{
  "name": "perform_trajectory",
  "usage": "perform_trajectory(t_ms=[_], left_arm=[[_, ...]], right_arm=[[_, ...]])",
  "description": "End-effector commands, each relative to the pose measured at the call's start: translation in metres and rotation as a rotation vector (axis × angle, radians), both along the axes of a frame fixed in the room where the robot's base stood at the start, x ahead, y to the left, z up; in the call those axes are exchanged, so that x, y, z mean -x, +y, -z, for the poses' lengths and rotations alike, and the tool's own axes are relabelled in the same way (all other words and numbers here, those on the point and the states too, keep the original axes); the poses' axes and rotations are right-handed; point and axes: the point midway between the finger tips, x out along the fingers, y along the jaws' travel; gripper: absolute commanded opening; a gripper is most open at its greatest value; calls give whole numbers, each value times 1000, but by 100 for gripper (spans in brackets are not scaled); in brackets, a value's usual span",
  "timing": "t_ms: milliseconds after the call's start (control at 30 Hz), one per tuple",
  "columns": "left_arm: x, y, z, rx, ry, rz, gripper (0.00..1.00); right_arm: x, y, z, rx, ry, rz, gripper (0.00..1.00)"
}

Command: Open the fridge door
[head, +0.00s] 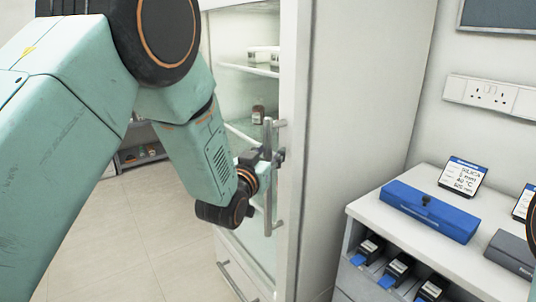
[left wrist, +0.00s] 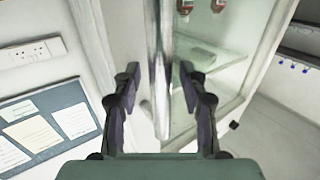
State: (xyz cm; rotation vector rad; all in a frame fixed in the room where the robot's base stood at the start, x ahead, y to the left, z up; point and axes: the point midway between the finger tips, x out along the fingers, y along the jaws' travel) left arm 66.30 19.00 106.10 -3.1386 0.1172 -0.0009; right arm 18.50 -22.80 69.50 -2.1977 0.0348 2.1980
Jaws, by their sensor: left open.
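The fridge (head: 345,130) is a tall white cabinet with a glass front, and it stands in the middle of the head view. Its door (head: 262,252) looks shut. A vertical metal handle (head: 280,190) is on the door's right side; it also shows in the left wrist view (left wrist: 158,50). My left gripper (head: 272,157) is at the handle's height. In the left wrist view my left gripper (left wrist: 159,85) is open, with the handle bar between its two fingers and a gap on each side. My right gripper is not in view.
Small bottles (head: 258,115) stand on the fridge shelves behind the glass. At the right, a white bench (head: 365,215) bears a blue case (head: 430,210) and label stands, close to the fridge's side. The tiled floor (head: 110,250) at the left is clear.

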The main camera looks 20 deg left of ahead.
Motion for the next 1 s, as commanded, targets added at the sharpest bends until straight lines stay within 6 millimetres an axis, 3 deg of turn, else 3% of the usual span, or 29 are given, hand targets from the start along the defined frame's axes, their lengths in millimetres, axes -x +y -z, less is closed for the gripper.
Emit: perform_trajectory(t_ms=[100, 600, 1000], left_arm=[[0, 0, 0, 0, 0, 0, 41], [0, 0, 0, 0, 0, 0, 0], [1, 0, 0, 0, 1, 0, 0]], right_arm=[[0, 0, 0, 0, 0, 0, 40], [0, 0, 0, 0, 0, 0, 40], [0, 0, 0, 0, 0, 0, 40]])
